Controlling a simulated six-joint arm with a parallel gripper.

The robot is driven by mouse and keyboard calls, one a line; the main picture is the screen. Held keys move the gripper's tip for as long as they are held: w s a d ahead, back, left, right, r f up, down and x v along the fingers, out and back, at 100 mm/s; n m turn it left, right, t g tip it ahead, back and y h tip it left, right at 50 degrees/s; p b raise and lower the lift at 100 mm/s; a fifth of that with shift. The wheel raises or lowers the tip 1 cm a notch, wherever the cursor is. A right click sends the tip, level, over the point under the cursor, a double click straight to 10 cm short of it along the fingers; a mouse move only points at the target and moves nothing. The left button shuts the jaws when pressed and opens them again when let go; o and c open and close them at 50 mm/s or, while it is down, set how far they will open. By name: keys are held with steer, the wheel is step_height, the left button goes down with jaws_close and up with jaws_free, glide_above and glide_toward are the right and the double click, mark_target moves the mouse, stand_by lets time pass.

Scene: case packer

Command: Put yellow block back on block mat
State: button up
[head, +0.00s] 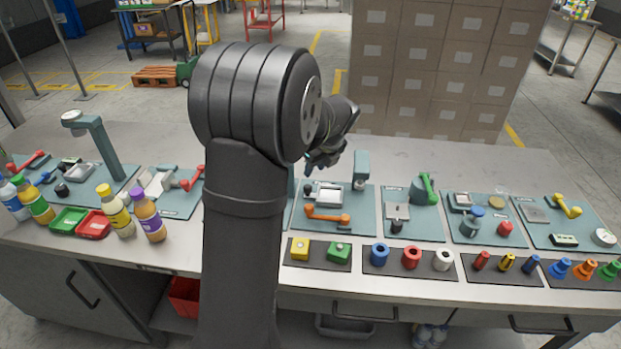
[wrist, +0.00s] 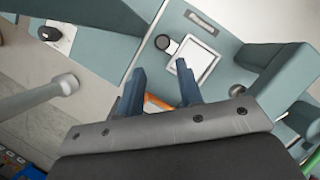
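The yellow block (head: 300,250) sits on the left part of the dark block mat (head: 318,265) at the front of the bench. A green block (head: 339,252) sits on the same mat to its right. My gripper (head: 320,160) is up above the back of the bench, well behind and above the mat and apart from both blocks. In the wrist view its two blue fingers (wrist: 160,82) stand apart with nothing held between them. An orange handle shows beyond them. The yellow block and the mat cannot be made out in the wrist view.
A teal station with a white tray (head: 329,195) and an orange handle (head: 328,215) stands behind the mat. To the right are a mat with rings (head: 411,257) and more stations. Several bottles (head: 148,216) stand at left. My arm hides the bench's middle.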

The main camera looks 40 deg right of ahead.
mark_target(308, 186)
steer(key=v, duration=0.7)
steer(key=shift+r, duration=0.15)
steer(key=x, duration=1.7)
steer(key=shift+f, duration=0.25)
steer(key=shift+s+d, duration=0.1)
steer(key=shift+r, duration=0.1)
steer(key=v, duration=1.7)
